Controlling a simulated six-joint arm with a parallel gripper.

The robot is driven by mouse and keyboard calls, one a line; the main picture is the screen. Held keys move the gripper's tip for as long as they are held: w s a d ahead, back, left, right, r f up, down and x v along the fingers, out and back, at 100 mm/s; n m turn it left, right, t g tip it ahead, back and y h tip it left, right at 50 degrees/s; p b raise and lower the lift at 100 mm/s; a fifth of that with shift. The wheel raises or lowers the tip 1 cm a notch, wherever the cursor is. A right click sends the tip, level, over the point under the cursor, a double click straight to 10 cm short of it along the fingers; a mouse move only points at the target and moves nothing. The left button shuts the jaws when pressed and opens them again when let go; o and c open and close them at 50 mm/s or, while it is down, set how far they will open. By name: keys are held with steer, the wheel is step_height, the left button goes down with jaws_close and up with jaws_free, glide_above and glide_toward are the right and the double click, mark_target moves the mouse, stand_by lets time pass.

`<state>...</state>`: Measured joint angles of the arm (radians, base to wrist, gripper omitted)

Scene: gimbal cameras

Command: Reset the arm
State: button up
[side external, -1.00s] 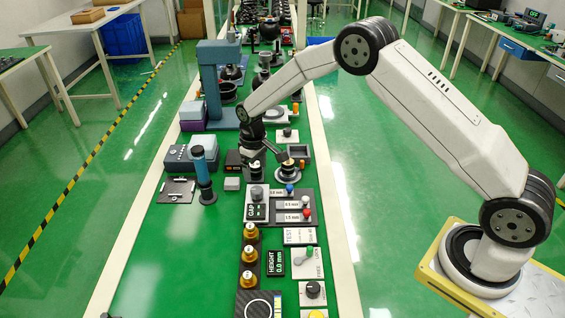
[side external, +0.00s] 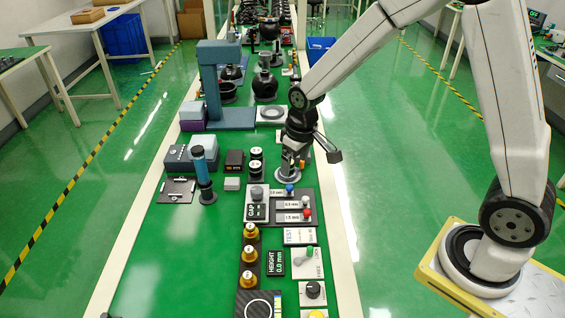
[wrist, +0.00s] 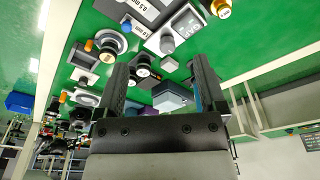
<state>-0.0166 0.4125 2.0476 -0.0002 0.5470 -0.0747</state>
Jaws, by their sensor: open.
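My gripper (side external: 300,140) hangs over the right side of the long green bench (side external: 160,260), just above and behind a round grey stand (side external: 288,174). In the side external view its fingers are hard to make out against my dark wrist. In the wrist view my gripper (wrist: 160,68) shows two dark fingers spread apart with nothing held between them. Bench devices lie beyond the fingers in that view. My arm is raised and bent, its upper part leaving the top of the side external view.
A tall blue-grey press (side external: 208,85) stands at the back left of the bench. A blue upright cylinder (side external: 202,170), a gap panel (side external: 280,205) and several brass weights (side external: 250,255) stand nearer. A white bench edge (side external: 335,220) runs along the right.

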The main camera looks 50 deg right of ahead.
steer(key=s+r+m+t, duration=0.1)
steer(key=s, duration=1.2)
steer(key=shift+s+d+r, duration=0.2)
steer(key=shift+d+r, duration=0.15)
steer(key=shift+r, duration=0.05)
